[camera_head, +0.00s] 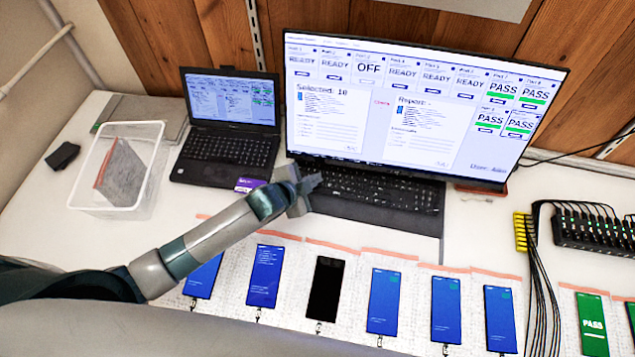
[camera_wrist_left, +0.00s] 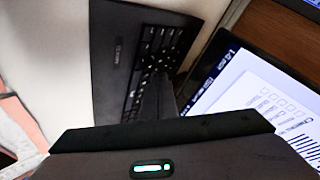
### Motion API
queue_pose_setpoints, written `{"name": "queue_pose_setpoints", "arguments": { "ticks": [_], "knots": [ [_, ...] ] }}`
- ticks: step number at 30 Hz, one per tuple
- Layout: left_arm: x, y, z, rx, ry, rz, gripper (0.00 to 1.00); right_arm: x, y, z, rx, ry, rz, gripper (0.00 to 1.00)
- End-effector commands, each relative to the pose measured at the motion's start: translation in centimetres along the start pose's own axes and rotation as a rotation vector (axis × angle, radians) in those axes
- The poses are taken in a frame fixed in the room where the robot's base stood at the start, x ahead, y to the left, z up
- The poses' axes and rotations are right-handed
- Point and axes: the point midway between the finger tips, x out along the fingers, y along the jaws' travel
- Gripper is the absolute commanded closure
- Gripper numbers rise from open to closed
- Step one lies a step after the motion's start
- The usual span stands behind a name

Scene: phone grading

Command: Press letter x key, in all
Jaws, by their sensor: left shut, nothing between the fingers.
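A black keyboard (camera_head: 385,190) lies in front of the large monitor (camera_head: 420,85). My left gripper (camera_head: 314,182) is shut and empty at the left end of this keyboard, over or on its keys; I cannot tell whether it touches one. In the left wrist view the shut fingers (camera_wrist_left: 158,98) point at the keys of the keyboard (camera_wrist_left: 140,75). The x key cannot be made out in either view. The monitor shows several slots marked READY, OFF and PASS, and the text "Selected: 10". My right gripper is not in view.
A laptop (camera_head: 228,125) stands left of the keyboard. A clear bin (camera_head: 148,190) is farther left. Several phones lie along the front, including a dark one (camera_head: 326,288) and a green PASS one (camera_head: 592,325). A black hub (camera_head: 590,230) with cables is at the right.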

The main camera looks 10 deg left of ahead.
Motion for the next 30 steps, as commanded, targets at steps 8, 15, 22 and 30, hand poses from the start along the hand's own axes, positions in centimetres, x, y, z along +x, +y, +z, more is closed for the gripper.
{"name": "queue_pose_setpoints", "arguments": {
  "ticks": [8, 15, 22, 30],
  "knots": [
    [0.38, 0.29, 0.26, 0.000, 0.000, 0.000, 1.00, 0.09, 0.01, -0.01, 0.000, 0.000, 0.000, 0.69],
    [0.59, 0.44, 0.40, 0.000, 0.000, 0.000, 1.00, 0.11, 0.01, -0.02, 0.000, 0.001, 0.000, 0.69],
    [0.59, 0.43, 0.40, 0.000, 0.000, 0.000, 1.00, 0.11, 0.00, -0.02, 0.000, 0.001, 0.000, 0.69],
    [0.71, 0.52, 0.50, 0.000, 0.000, 0.000, 1.00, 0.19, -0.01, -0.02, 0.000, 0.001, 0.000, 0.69]
  ]
}}
